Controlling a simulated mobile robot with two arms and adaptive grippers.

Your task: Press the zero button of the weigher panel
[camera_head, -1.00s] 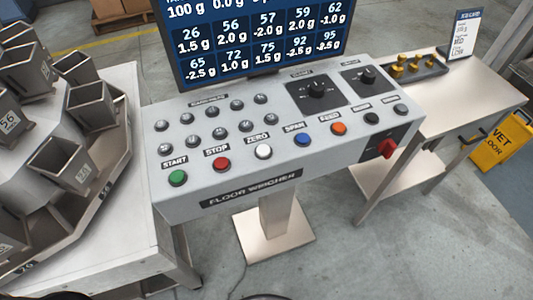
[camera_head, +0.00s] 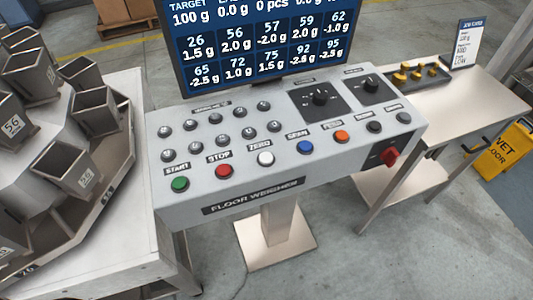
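The weigher panel (camera_head: 335,172) is a grey console marked FLOOR WEIGHER, standing on a pedestal in the middle of the view. Its zero button (camera_head: 265,158) is a white round button under the ZERO label. The red stop button (camera_head: 223,171) is to its left and the blue span button (camera_head: 305,147) to its right. The green start button (camera_head: 180,184) is at the far left of the row. Nothing covers the zero button. Neither of my grippers is in view.
A screen (camera_head: 262,42) with weight readings stands behind the panel. A multi-bucket weigher (camera_head: 110,200) fills the left side. A steel table (camera_head: 425,105) with a tray of brass weights (camera_head: 405,84) is at right. A yellow wet-floor sign (camera_head: 502,146) stands beyond it.

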